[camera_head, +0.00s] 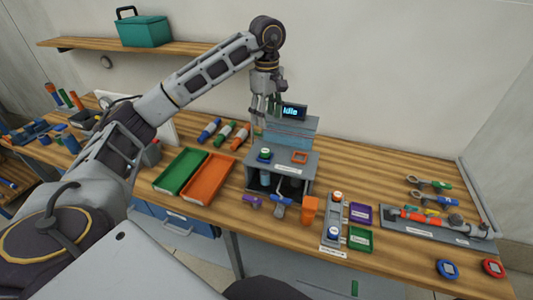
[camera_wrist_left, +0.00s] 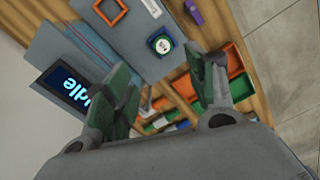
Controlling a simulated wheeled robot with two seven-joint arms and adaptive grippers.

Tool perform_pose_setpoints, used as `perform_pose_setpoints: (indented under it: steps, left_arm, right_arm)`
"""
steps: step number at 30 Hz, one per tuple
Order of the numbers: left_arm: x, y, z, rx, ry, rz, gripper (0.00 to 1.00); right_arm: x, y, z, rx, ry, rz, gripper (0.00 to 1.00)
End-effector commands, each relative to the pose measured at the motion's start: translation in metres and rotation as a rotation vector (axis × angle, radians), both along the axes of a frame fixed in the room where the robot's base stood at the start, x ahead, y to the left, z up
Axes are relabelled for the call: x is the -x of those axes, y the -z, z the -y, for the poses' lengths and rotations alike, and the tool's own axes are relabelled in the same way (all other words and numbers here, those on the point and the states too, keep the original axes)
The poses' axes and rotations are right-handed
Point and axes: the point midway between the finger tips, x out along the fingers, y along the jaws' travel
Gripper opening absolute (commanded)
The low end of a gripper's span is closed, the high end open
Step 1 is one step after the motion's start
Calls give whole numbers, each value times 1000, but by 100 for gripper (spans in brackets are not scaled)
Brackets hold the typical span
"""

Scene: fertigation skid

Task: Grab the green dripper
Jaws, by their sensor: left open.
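A small round green piece with a white top, which looks like the green dripper (camera_head: 265,154), sits in a dark square holder on top of the grey station (camera_head: 290,165). It also shows in the wrist view (camera_wrist_left: 164,45), just past the fingertips and between their lines. My left gripper (camera_head: 266,118) hangs above the back left of the station, pointing down. In the wrist view its two green-padded fingers (camera_wrist_left: 161,75) are wide apart with nothing between them. My right gripper is not in view.
An orange square frame (camera_head: 299,157) sits beside the dripper on the station. A screen reading "Idle" (camera_head: 292,112) stands behind it, close to my gripper. Green (camera_head: 180,171) and orange (camera_head: 208,180) trays lie to the left. Several coloured tubes (camera_head: 227,132) lie behind them.

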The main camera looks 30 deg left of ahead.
Motion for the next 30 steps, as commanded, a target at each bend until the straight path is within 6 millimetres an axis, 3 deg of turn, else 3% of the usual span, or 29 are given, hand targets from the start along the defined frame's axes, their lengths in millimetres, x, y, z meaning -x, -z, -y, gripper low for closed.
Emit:
perform_pose_setpoints:
  steps: [11, 30]
  left_arm:
    - [0, 6, 0, 1, 0, 0, 56]
    - [0, 50, 0, 2, 1, -1, 56]
  right_arm:
    - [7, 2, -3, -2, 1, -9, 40]
    - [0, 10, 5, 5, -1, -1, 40]
